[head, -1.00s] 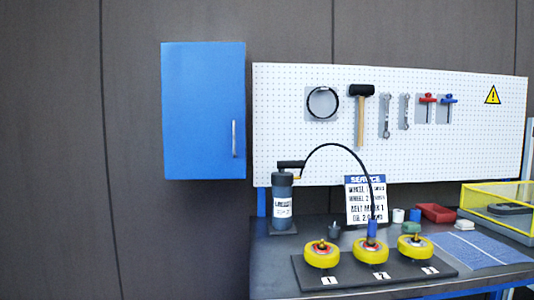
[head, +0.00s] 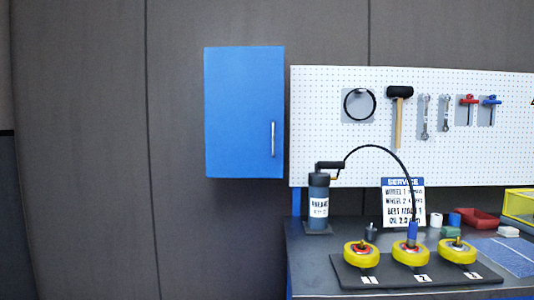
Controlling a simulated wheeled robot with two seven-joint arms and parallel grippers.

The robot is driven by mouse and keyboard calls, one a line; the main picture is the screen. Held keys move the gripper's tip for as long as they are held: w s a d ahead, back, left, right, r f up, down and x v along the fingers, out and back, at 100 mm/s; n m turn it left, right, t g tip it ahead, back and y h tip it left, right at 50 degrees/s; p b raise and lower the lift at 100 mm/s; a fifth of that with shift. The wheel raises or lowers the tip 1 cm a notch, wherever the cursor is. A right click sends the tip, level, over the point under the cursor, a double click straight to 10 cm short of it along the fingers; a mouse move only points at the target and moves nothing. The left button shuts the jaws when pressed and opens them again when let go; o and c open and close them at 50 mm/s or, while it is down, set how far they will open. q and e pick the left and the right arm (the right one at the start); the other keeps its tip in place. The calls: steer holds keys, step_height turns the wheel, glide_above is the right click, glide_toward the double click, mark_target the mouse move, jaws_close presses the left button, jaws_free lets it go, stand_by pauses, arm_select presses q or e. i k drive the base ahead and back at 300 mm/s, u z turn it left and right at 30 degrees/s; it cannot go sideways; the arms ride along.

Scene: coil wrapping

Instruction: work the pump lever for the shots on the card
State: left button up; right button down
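The grease pump (head: 318,205) is a dark upright cylinder with a white label, standing at the left end of the bench. Its black lever (head: 329,166) sticks out to the right at the top. A black hose (head: 372,147) arches from the pump to a blue coupler (head: 412,233) at the middle yellow wheel (head: 410,254); whether it is seated on the fitting is too small to tell. The service card (head: 403,204) stands behind the wheels, its text blurred, with lines for wheels, belt and oil. Neither of my grippers is in view.
Left (head: 361,255) and right (head: 457,252) yellow wheels flank the middle one on a dark numbered plate (head: 348,283). A blue cabinet (head: 243,112) hangs at left. A pegboard (head: 340,140) holds tools. A red tray (head: 479,218), small pots and a blue mat (head: 510,256) lie at right.

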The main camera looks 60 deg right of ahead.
mark_target(328, 165)
steer(key=u, duration=0.1)
steer(key=k, duration=1)
steer(key=z, duration=1.5)
steer(key=i, duration=0.4)
steer(key=z, duration=0.05)
